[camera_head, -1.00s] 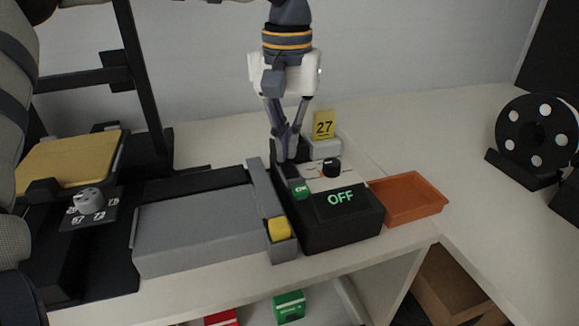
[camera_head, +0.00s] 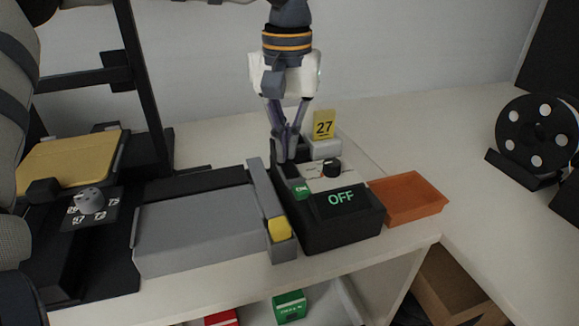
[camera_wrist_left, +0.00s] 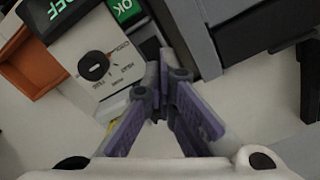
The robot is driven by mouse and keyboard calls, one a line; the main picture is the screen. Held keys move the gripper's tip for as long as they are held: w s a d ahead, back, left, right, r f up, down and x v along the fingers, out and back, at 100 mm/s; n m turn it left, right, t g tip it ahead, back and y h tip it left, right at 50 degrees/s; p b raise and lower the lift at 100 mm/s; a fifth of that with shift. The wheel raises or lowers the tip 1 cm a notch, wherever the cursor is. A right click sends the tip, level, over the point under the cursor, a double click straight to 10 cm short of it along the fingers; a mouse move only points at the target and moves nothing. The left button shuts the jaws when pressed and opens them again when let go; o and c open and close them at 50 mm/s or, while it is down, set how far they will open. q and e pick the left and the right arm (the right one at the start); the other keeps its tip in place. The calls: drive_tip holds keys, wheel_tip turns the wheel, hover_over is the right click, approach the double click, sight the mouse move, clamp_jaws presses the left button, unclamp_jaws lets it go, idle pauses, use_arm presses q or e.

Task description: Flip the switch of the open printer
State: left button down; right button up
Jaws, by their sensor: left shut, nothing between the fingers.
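An open-frame printer with a gold bed (camera_head: 70,158) and a black upright frame (camera_head: 145,85) stands at the left of the head view. A black control box (camera_head: 330,235) with a lit display reading OFF (camera_head: 341,199) stands right of a grey slab. My left gripper (camera_head: 286,157) points down, shut and empty, at the rear left of this box. In the wrist view its fingertips (camera_wrist_left: 160,72) are close to the dark strip beside the green OK button (camera_wrist_left: 124,10). The fingers hide what lies under them; I cannot tell whether they touch it. My right gripper is not in view.
A black knob (camera_head: 332,167) sits on the box's pale panel, with a yellow 27 tag (camera_head: 324,124) behind. An orange tray (camera_head: 408,198) is right of the box. A grey slab (camera_head: 195,228) is left. A black spool (camera_head: 537,135) stands far right. The counter between is clear.

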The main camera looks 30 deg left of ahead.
sight(288, 165)
use_arm(q)
wheel_tip(288, 165, up, 7)
drive_tip(key=shift+f, duration=0.2)
idle(0.3)
idle(0.3)
